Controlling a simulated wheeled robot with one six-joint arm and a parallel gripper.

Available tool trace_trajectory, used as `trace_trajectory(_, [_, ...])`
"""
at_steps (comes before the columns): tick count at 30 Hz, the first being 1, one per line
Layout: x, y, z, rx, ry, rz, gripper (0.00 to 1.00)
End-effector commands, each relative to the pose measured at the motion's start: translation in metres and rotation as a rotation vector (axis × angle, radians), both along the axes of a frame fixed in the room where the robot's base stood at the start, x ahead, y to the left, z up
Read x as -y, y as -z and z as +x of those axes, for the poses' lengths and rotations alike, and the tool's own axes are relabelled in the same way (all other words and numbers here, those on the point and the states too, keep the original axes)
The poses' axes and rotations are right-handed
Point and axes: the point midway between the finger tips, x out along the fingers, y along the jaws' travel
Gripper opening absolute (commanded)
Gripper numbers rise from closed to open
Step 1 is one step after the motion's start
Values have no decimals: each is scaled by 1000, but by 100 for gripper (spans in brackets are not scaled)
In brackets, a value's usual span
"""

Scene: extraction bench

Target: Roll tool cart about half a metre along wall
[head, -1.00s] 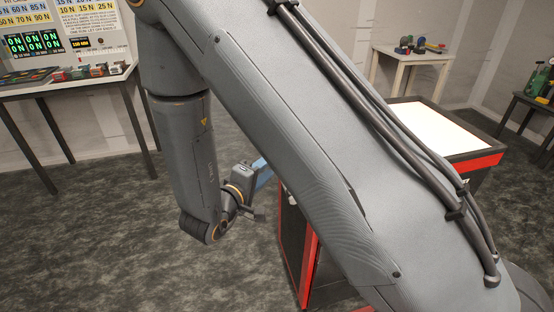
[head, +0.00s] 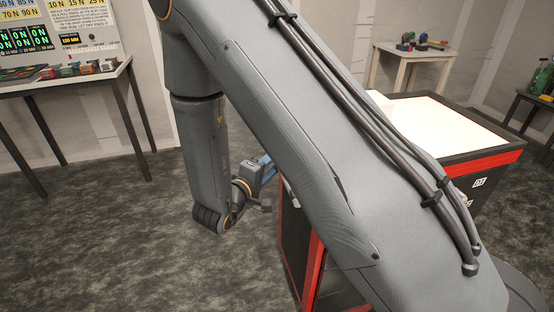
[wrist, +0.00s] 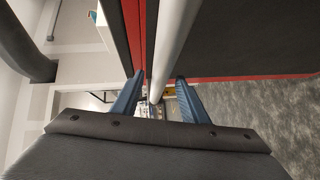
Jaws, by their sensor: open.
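The tool cart (head: 492,160) stands at the right in the head view, black with red trim and a pale top. My arm hides much of its middle. In the wrist view its dark panel (wrist: 240,40) and red edging fill the upper right. A silver bar handle (wrist: 176,40) runs along it. My gripper (wrist: 160,78) is open, with one blue finger on each side of the handle. A gap shows beside the bar, more clearly on the right; I cannot tell whether either finger touches it. In the head view the gripper (head: 268,172) is at the cart's left side, partly hidden.
A bench (head: 90,71) with small coloured blocks stands at the left wall under posters. A small pale table (head: 414,52) with tools stands at the back, and a dark table (head: 540,98) at the right edge. The grey floor (head: 110,235) at left is clear.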

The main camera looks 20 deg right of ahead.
Motion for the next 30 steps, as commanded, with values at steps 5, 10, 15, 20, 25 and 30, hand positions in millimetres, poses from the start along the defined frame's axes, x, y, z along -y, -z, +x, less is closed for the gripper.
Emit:
trace_trajectory(5, [16,3,16,0,1,0,40])
trace_trajectory(10, [22,4,23,1,-3,0,40])
trace_trajectory(15, [21,5,24,1,-5,0,40])
trace_trajectory(20, [21,5,24,0,-5,-1,30])
trace_trajectory(25, [21,5,24,0,-5,0,1])
trace_trajectory(30, [20,5,24,0,-6,0,0])
